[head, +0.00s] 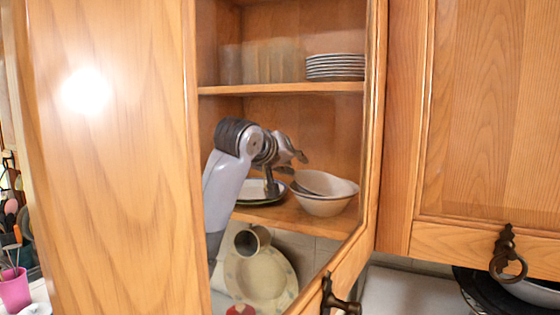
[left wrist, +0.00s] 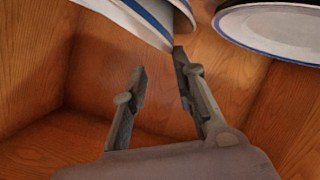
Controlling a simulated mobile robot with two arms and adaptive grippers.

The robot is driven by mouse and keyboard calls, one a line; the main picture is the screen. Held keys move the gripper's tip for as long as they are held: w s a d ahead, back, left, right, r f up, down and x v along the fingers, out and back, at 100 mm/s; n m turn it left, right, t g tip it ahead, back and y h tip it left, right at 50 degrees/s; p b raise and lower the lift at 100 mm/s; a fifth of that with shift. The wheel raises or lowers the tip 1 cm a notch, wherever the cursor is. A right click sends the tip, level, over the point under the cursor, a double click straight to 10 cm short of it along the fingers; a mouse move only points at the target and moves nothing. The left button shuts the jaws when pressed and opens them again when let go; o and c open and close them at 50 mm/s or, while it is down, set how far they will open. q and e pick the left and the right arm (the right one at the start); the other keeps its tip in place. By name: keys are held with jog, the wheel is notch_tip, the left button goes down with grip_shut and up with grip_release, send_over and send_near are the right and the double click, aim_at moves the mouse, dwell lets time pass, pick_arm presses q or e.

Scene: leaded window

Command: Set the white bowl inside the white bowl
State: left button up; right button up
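A white bowl (head: 326,206) stands on the lower cupboard shelf at the right. A second white bowl (head: 322,183) sits tilted inside it, its rim raised at the left. My left gripper (head: 296,163) is just above and left of the bowls. In the left wrist view my left gripper (left wrist: 160,66) has its fingers apart with nothing between them. Blue-edged white bowl rims (left wrist: 140,18) show beyond the fingertips, apart from the left finger and close to the right one; contact cannot be told. My right gripper is in neither view.
A plate (head: 252,198) lies left of the bowls; a plate also shows in the left wrist view (left wrist: 275,28). Stacked plates (head: 335,66) and glasses (head: 270,62) stand on the upper shelf (head: 280,89). The cupboard's wooden frame (head: 375,120) borders the opening at the right.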

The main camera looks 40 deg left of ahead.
pick_arm(q)
jog(key=b+v, duration=0.2)
jog(key=v, duration=0.7)
jog(key=shift+s+b, duration=0.35)
jog(key=shift+b, duration=0.05)
jog(key=shift+d, duration=0.1)
